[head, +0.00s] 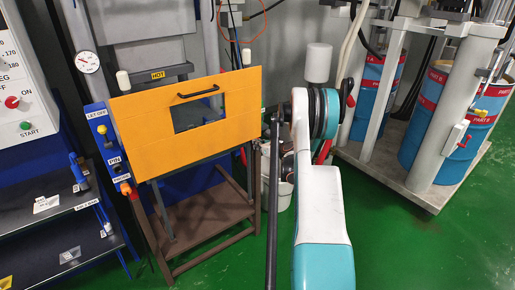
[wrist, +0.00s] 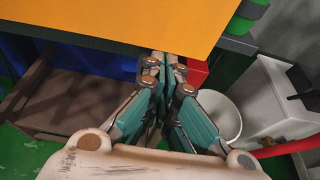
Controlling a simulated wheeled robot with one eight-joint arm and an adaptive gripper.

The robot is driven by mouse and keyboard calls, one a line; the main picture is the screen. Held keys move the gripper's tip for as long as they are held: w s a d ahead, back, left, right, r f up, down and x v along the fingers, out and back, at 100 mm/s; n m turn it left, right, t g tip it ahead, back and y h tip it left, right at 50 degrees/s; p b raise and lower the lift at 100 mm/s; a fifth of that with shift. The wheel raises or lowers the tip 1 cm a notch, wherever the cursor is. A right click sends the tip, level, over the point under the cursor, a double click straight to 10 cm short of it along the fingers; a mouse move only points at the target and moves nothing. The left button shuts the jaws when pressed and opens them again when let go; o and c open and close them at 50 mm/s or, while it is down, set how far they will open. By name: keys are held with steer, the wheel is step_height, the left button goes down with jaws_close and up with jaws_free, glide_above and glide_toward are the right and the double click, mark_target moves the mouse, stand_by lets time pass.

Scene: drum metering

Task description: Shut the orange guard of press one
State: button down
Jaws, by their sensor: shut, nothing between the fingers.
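The orange guard (head: 150,130) is a wide flat panel across the front of the press, with a black handle (head: 198,91) near its top edge and a small dark window (head: 193,114) below it. I cannot tell from the view whether it sits fully down. In the wrist view the guard's plain surface (wrist: 150,18) fills the top. My gripper (wrist: 168,60) is shut and empty, its fingertips close to the guard's lower edge. I cannot tell whether they touch it. In the head view my arm reaches up right of the guard, and it hides my fingers.
A brown stand (head: 205,222) is under the press. A blue control box (head: 110,150) with buttons is left of the guard. A whitish bucket (wrist: 222,112) is right of my fingers. Blue drums (head: 430,130) stand at right on a pallet. Green floor (head: 400,240) is clear at front right.

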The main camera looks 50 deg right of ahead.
step_height(320, 180, down, 5)
steer(key=b, duration=0.4)
steer(key=r+p+v, duration=0.1)
steer(key=p+v, duration=0.3)
steer(key=v, duration=0.6)
